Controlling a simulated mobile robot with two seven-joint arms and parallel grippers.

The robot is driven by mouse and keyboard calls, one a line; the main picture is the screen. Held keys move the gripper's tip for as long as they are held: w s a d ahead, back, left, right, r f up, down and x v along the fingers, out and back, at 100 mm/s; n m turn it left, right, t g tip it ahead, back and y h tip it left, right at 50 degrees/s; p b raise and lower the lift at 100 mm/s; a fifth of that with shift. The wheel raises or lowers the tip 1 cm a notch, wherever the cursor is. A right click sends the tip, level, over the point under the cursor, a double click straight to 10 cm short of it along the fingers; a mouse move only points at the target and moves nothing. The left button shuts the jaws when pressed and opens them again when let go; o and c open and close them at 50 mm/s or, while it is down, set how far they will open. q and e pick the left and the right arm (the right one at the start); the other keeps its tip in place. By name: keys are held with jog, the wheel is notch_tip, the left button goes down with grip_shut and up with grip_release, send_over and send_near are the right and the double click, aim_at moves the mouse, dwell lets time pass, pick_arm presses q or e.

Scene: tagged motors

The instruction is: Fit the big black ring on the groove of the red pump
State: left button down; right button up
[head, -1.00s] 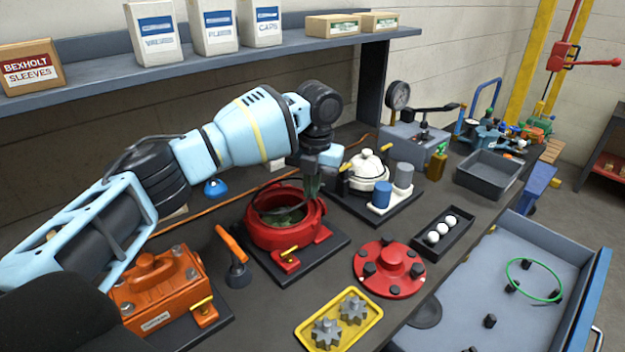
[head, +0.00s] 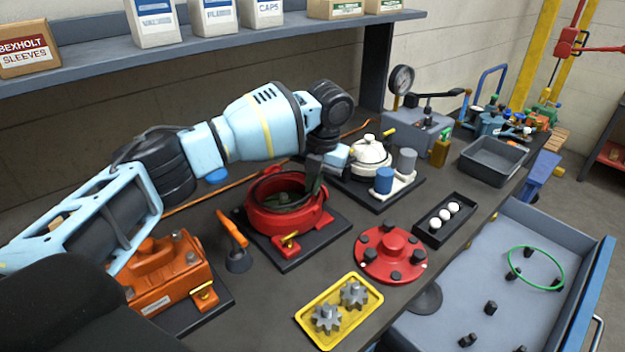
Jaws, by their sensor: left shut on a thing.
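The red pump (head: 268,222) stands open on a dark base plate on the bench. The big black ring (head: 262,185) lies along the pump's round top opening, close to the rim. I cannot tell whether it sits in the groove all the way round. My left gripper (head: 314,186) points down at the right far side of the opening. It is shut on the ring there, and its fingers hide that part of the ring and rim. My right gripper is out of view.
A red cover with black bolts (head: 389,254) and a yellow tray (head: 370,301) with gears lie in front. An orange pump (head: 170,275) stands left, a white pump (head: 371,157) behind right. An open drawer (head: 450,300) holds a green ring (head: 537,268).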

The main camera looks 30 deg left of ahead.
pick_arm(q)
jog(key=shift+d+f+y, duration=0.15)
jog(key=shift+f+y, duration=0.35)
jog(key=shift+y, duration=0.4)
jog(key=shift+f, duration=0.45)
dwell(0.6)
jog(key=shift+r, duration=0.3)
dwell(0.6)
dwell(0.3)
jog(key=c, duration=1.5)
grip_release()
